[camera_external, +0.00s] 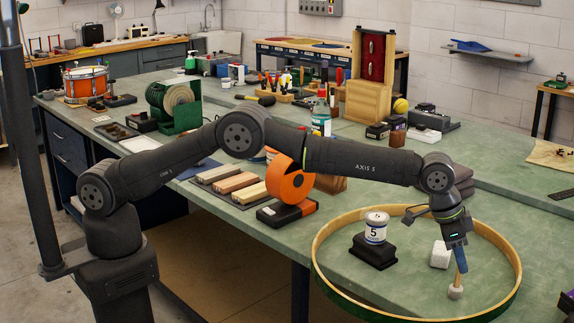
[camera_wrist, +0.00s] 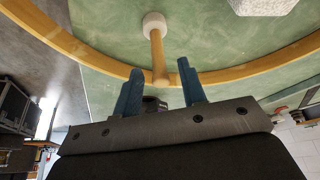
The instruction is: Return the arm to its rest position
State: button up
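My gripper (camera_external: 460,262) points down over the front right of the bench, inside a large wooden hoop (camera_external: 318,262). In the wrist view, its two blue fingers (camera_wrist: 158,82) are apart. A mallet with a wooden handle and pale round head (camera_external: 456,292) stands head down on the bench under my gripper. In the wrist view, the mallet's handle (camera_wrist: 157,55) reaches up between the fingers, with a visible gap on each side. My arm stretches out to the right across the bench.
Inside the hoop, a can marked 5 (camera_external: 376,228) sits on a black stand (camera_external: 374,252), beside a white block (camera_external: 440,255). An orange tape-like roll (camera_external: 290,183) and wooden strips (camera_external: 228,180) lie left of the hoop.

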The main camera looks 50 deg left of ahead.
jog(key=x, duration=0.2)
jog(key=shift+d+f, duration=0.1)
jog(key=shift+f, duration=0.3)
jog(key=shift+w+d+r, duration=0.1)
jog(key=shift+w+d, duration=0.05)
jog(key=shift+r, duration=1.35)
